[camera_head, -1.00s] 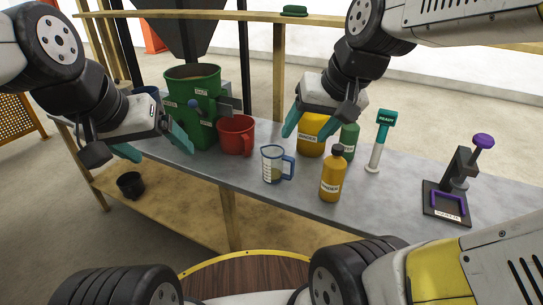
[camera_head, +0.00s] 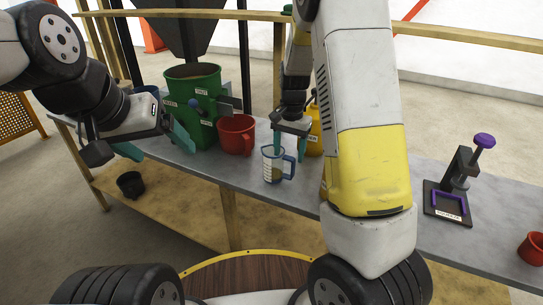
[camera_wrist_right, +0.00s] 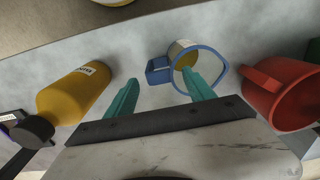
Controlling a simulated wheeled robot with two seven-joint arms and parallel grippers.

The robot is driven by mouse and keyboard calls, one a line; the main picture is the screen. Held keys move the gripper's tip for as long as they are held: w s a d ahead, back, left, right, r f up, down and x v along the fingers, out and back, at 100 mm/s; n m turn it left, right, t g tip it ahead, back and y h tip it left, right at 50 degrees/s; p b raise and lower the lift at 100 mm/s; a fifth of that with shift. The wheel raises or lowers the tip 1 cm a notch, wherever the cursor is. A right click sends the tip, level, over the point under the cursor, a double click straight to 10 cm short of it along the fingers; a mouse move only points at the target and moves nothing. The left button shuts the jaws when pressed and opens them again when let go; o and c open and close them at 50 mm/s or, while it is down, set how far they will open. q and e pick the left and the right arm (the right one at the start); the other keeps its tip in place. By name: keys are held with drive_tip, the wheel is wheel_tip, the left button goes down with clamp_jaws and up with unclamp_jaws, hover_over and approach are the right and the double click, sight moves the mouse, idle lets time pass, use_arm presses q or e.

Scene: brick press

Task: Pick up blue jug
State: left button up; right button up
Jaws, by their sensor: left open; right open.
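The blue jug (camera_head: 272,165) is a clear measuring jug with a blue rim and handle, upright on the grey bench. In the right wrist view the jug (camera_wrist_right: 184,52) is seen from above, with something tan inside. My right gripper (camera_head: 290,147) is open and empty, pointing down above the jug's handle side. In the wrist view the blue handle (camera_wrist_right: 158,71) lies between and just beyond the spread fingertips (camera_wrist_right: 160,80); I cannot tell whether they touch it. My left gripper (camera_head: 155,145) is open and empty over the bench's left end.
A red mug (camera_head: 236,135) stands left of the jug, beside a green hopper bin (camera_head: 195,90). A yellow bottle (camera_wrist_right: 72,95) stands on the jug's other side, mostly hidden by my right arm in the head view. A small press (camera_head: 447,200) is at right.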

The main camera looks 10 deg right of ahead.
sight(288, 176)
wheel_tip(288, 176, down, 9)
drive_tip(key=shift+s, duration=0.1)
clamp_jaws()
idle(0.6)
